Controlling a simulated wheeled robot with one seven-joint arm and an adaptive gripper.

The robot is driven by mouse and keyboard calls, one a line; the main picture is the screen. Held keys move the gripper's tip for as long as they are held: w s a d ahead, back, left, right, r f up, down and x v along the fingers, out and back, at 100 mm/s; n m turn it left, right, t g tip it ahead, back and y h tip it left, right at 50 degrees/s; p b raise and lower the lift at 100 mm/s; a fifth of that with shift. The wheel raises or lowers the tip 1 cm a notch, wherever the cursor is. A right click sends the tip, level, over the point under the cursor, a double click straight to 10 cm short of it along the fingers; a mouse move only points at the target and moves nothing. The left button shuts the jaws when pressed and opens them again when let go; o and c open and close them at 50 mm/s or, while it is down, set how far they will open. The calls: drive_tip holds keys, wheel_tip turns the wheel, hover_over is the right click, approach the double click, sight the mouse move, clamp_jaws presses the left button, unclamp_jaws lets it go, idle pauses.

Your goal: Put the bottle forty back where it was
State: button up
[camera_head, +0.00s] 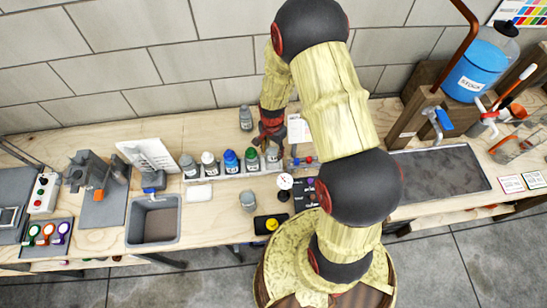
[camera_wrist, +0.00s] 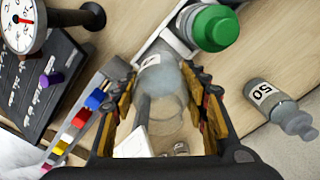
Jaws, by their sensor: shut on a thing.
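My gripper (camera_head: 271,138) is shut on a clear, greyish bottle (camera_wrist: 160,80), with one finger on each side of it. The bottle's label is too small and partly hidden to read. In the head view this bottle (camera_head: 272,157) shows below the fingers at the right end of the white rack (camera_head: 225,174), beside the green-capped bottle (camera_head: 252,158). The green cap (camera_wrist: 215,28) is close ahead in the wrist view. I cannot tell whether the held bottle rests in the rack or hangs just above it.
A bottle marked 50 (camera_wrist: 275,105) lies in view behind the rack; it also shows near the wall (camera_head: 246,118). Another grey bottle (camera_head: 248,200) stands in front. A dial gauge (camera_head: 285,182) and a strip of coloured pieces (camera_wrist: 85,115) are close by. A sink (camera_head: 153,221) is left.

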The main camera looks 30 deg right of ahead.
sight(273, 158)
drive_tip(key=shift+f, duration=3.1)
drive_tip(key=shift+f, duration=0.2)
drive_tip(key=o, duration=1.5)
drive_tip(key=shift+o, duration=0.2)
drive_tip(key=shift+r, duration=0.15)
